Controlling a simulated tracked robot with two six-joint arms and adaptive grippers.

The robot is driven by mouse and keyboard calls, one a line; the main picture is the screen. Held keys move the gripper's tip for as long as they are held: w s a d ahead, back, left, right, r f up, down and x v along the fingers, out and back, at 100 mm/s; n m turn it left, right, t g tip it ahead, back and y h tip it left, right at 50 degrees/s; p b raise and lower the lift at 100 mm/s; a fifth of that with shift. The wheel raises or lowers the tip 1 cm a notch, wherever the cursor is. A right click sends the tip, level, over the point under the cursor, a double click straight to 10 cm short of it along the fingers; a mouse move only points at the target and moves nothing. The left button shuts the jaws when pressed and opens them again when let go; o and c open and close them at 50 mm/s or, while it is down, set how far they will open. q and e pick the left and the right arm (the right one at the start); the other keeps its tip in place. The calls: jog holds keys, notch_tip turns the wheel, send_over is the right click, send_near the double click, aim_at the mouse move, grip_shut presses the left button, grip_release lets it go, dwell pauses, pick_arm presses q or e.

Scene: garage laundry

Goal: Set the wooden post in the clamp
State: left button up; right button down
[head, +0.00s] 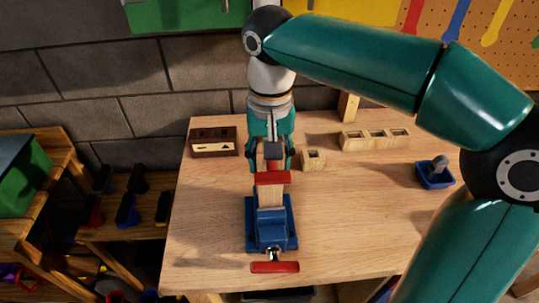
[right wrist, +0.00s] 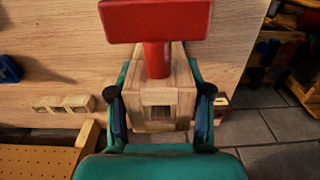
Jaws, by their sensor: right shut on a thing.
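The blue clamp (head: 287,236) stands on the workbench, with a red bar handle (head: 275,267) at its near end. My right gripper (head: 272,160) is at the clamp's far end, shut on a pale wooden post (right wrist: 180,100). In the right wrist view, a finger lies on each side of the post, and a square recess shows in its face. My left gripper is not in view.
A small wooden socket block (head: 313,160) is just right of my gripper, and a longer one (head: 375,139) stands farther right. A dark box (head: 213,148) is at the back left, a blue tray (head: 435,177) at the right. The bench's front left is clear.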

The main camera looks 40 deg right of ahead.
jog(key=shift+f, duration=0.25)
jog(key=shift+c, duration=2.1)
grip_release()
jog(key=shift+r, duration=0.1)
notch_tip(320, 180, up, 12)
